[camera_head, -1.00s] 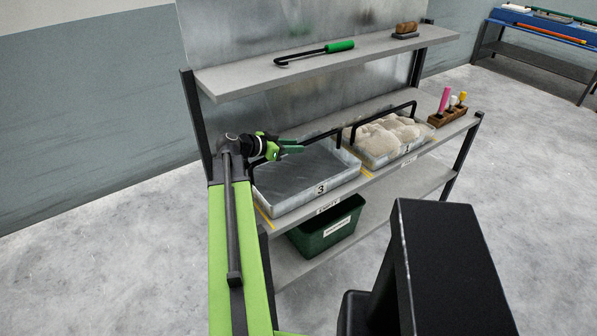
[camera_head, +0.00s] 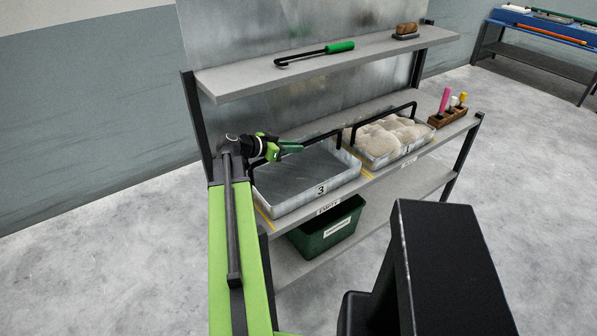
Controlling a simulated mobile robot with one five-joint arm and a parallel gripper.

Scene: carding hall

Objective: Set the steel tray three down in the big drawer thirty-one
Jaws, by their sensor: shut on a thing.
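The steel tray three (camera_head: 300,197) is a shallow empty grey tray with a "3" label on its front wall and a black bar handle over it. It sits on or just above the middle shelf at the left, by the "EMPTY" label. My gripper (camera_head: 290,147), green and black, is at the left part of the tray's handle and is shut on it; the arm hides part of the handle. I cannot tell whether the tray touches the shelf. No drawer thirty-one shows in view.
A second tray (camera_head: 409,147) with pale fibre stands right of it. A wooden block with coloured sticks (camera_head: 449,117) is at the shelf's right end. A green-handled hook (camera_head: 320,52) and a brush (camera_head: 405,31) lie on the upper shelf. A green bin (camera_head: 330,232) stands below.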

